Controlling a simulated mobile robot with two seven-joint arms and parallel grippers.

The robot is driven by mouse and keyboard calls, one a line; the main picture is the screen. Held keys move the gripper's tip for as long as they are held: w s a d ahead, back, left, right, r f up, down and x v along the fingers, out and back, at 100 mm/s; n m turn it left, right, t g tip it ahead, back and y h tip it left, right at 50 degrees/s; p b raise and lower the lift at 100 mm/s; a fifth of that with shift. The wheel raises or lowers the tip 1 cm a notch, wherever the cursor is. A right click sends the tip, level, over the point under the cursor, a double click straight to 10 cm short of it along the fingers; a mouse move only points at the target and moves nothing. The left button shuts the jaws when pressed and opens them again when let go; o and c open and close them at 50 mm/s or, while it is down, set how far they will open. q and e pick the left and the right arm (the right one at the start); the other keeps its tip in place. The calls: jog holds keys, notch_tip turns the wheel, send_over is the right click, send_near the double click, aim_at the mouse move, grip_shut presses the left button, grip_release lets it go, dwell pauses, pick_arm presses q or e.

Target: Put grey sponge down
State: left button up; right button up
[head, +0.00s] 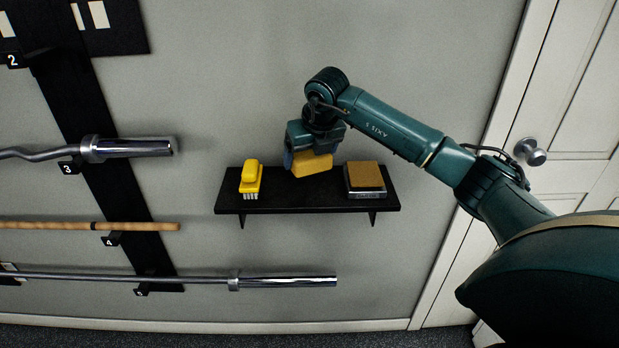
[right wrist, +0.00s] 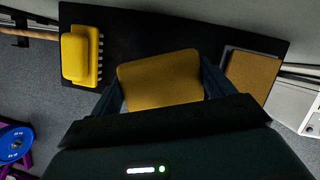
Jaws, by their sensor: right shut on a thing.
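My right gripper (head: 308,155) is shut on a yellow block that looks like a sponge (head: 313,164). The block's flat yellow face shows between the two fingers in the right wrist view (right wrist: 160,79). The gripper holds it at the middle of the black wall shelf (head: 300,206), between the two things there. I cannot tell whether it touches the shelf top. My left gripper is not in view.
A yellow brush with pale bristles (head: 250,179) stands at the shelf's left end. A rack with several bars (head: 130,148) is on the wall to the left. A white door with a round knob (head: 530,151) is at the right, behind my arm.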

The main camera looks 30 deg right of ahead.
aim_at(310, 188)
jog(key=shift+f+p, duration=0.3)
jog(key=shift+f, duration=2.5)
jog(key=shift+f, duration=0.25)
jog(key=o, duration=1)
jog(key=shift+r, duration=0.1)
jog(key=shift+c, duration=0.2)
jog(key=shift+r, duration=0.1)
